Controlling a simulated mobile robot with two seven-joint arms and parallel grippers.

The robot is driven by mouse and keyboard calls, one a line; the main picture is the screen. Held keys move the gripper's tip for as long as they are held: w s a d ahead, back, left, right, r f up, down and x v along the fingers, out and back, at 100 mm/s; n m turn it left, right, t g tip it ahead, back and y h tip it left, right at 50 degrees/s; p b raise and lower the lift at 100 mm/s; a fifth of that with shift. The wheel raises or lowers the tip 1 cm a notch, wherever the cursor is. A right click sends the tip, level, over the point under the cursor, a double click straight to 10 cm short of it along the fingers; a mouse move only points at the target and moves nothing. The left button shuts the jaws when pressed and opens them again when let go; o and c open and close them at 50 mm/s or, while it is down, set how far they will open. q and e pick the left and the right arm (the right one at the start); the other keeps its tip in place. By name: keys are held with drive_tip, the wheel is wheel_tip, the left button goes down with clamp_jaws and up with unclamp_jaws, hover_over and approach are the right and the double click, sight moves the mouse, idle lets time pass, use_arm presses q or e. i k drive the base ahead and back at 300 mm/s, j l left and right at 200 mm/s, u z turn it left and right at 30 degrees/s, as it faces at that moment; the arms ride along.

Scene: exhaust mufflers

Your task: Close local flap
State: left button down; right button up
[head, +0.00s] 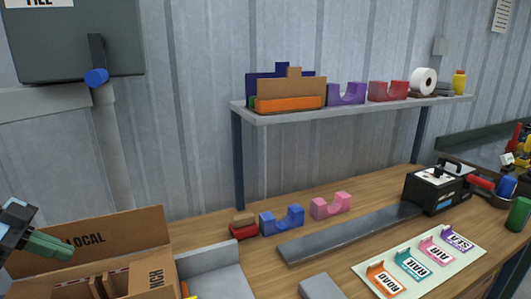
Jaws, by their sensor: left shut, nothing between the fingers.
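A brown cardboard box (158,283) stands at the lower left, cut off by the bottom edge of the head view. Its rear flap, marked LOCAL (130,233), stands up and open. Inside the box, cardboard dividers (97,287) show. A side panel with partly visible lettering faces right. My left gripper (62,249), with green fingertips, is shut and empty at the left edge. It overlaps the left part of the LOCAL flap in the picture; I cannot tell whether it touches. My right gripper is not in view.
A shelf (350,108) with coloured cradles and a paper roll stands behind the wooden bench. A blue cradle (281,220), a pink cradle (331,205) and a grey bar (350,233) lie right of the box. A label card (453,262) and a black machine (437,190) are farther right.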

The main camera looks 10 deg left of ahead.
sight(94, 239)
drive_tip(key=k+j, duration=0.15)
drive_tip(key=j, duration=0.25)
drive_tip(key=k+j, duration=0.15)
drive_tip(key=j, duration=0.2)
drive_tip(key=k+j, duration=0.15)
drive_tip(key=j, duration=0.25)
drive_tip(key=k+j, duration=0.15)
drive_tip(key=j, duration=0.25)
drive_tip(key=k+j, duration=0.2)
drive_tip(key=j, duration=0.15)
